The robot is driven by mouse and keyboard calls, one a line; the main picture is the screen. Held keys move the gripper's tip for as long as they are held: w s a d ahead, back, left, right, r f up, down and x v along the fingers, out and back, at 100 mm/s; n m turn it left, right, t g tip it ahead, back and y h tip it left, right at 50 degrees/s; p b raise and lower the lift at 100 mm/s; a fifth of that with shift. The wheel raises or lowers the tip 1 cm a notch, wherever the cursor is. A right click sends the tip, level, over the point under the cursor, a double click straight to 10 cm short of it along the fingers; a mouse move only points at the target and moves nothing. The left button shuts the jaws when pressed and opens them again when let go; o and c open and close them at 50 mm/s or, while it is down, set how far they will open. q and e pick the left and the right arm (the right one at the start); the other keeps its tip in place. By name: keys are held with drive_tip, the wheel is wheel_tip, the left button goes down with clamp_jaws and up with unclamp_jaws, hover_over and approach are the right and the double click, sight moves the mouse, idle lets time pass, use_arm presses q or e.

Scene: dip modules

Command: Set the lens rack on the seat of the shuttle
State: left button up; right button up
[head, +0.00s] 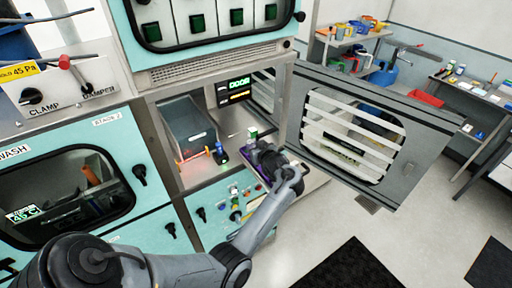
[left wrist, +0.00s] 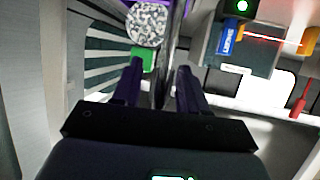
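My left gripper (head: 264,153) is at the mouth of the open chamber, low beside the opened door. In the left wrist view its two dark fingers (left wrist: 158,72) stand apart, with a thin dark upright bar seen between them. I cannot tell whether they touch it. Purple edges (left wrist: 187,8) show just beyond the fingers, and a purple strip (head: 262,173) shows under the gripper in the head view. I cannot tell whether this purple part is the lens rack or the shuttle; the gripper hides most of it. My right gripper is not in view.
A green-and-white can (head: 252,134) stands just behind the gripper. The slatted door (head: 420,160) hangs open to the right.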

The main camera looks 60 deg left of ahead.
use_arm(q)
drive_tip(key=shift+r, duration=0.1)
drive_tip(key=shift+d+r, duration=0.1)
drive_tip(key=b+v, duration=0.1)
drive_tip(key=v, duration=1.1)
